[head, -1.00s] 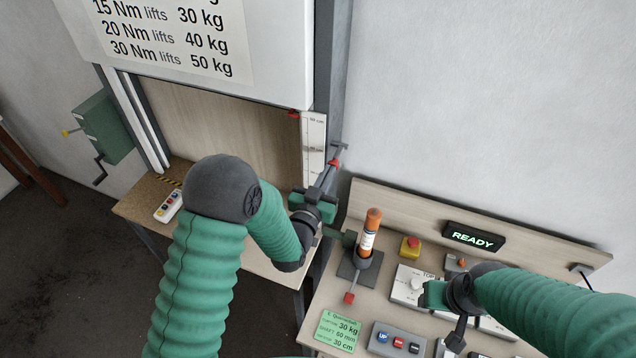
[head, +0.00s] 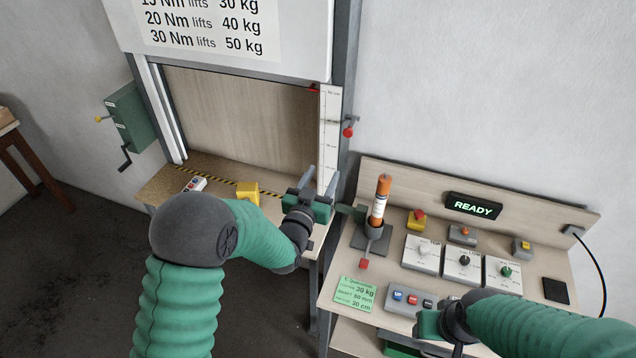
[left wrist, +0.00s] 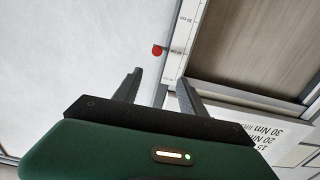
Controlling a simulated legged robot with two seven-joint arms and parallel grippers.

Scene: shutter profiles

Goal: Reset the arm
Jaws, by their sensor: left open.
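My left gripper (head: 320,184) is open and empty, its two grey fingers pointing up in front of the shutter's right post. In the left wrist view the fingers (left wrist: 158,88) stand apart with nothing between them. A small lever with a red knob (head: 348,131) sticks out from the post, above and right of the fingers and apart from them. The red knob also shows in the left wrist view (left wrist: 157,50). My right gripper (head: 428,326) is low over the bench's front edge; its fingers are not clear.
A bench has an orange-capped tube (head: 381,200) in a dark stand, a lit READY display (head: 473,207), several control panels and a green card (head: 355,294). A yellow block (head: 247,192) sits on the shutter ledge. A green crank box (head: 130,117) hangs at left.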

